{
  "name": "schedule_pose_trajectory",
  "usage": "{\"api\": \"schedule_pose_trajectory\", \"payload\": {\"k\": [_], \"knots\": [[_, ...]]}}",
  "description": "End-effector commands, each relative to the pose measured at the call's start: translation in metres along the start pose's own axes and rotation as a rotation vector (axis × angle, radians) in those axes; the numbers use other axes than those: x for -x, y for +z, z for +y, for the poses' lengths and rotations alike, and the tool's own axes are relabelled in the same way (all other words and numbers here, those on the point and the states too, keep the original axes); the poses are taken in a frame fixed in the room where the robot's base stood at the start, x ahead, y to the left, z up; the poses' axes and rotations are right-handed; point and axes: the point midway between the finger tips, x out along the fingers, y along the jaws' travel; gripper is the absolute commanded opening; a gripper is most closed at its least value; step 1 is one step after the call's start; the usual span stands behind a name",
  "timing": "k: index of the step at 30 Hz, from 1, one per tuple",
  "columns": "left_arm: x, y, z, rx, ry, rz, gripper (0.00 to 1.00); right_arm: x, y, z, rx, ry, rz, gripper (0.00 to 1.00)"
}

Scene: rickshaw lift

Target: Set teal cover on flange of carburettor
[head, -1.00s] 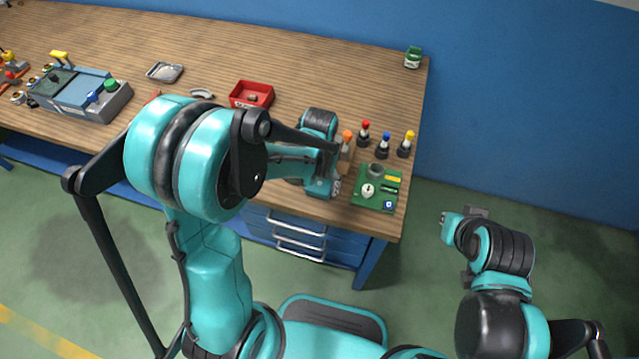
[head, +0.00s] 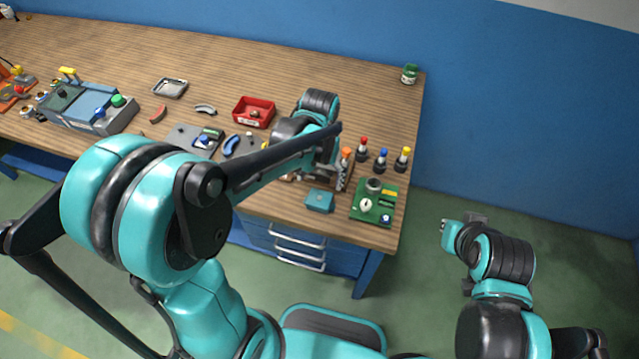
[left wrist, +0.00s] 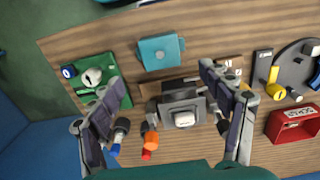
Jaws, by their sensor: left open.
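The teal cover (head: 320,201) lies flat near the front edge of the bench. It also shows in the left wrist view (left wrist: 161,52), as a square plate with a round mark in its middle and small side tabs. A grey block-like body with a pale top, which looks like the carburettor (left wrist: 182,107), sits between my left fingers in the wrist view. My arm mostly hides it in the head view. My left gripper (left wrist: 163,82) is open and empty, above that body and apart from the cover. My right gripper (head: 456,228) hangs off the bench; its jaws are unclear.
A green board (head: 374,203) lies right of the cover. Several colour-topped bottles (head: 382,158) stand behind it. A red bin (head: 254,111), grey tray (head: 170,87) and blue-grey box (head: 92,107) are further left. The back of the bench is mostly clear.

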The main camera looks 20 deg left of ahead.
Motion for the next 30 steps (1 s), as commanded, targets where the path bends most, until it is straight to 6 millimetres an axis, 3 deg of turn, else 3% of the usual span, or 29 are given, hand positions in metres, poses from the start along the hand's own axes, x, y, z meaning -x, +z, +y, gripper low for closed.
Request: {"api": "schedule_pose_trajectory", "payload": {"k": [8, 18, 24, 30], "knots": [[0.03, 0.012, -0.006, 0.004, 0.004, 0.061, 0.79, 0.003, -0.002, 0.0, 0.0, 0.0, 0.0, 0.0], [0.082, 0.074, -0.032, 0.023, 0.006, 0.411, 0.79, 0.003, -0.002, 0.0, 0.0, 0.0, 0.0, 0.0], [0.088, 0.098, -0.041, 0.031, -0.005, 0.566, 0.79, 0.003, -0.002, 0.0, 0.0, 0.0, 0.0, 0.0], [0.089, 0.104, -0.044, 0.032, -0.011, 0.621, 0.79, 0.003, -0.002, 0.0, 0.0, 0.0, 0.0, 0.0]]}}
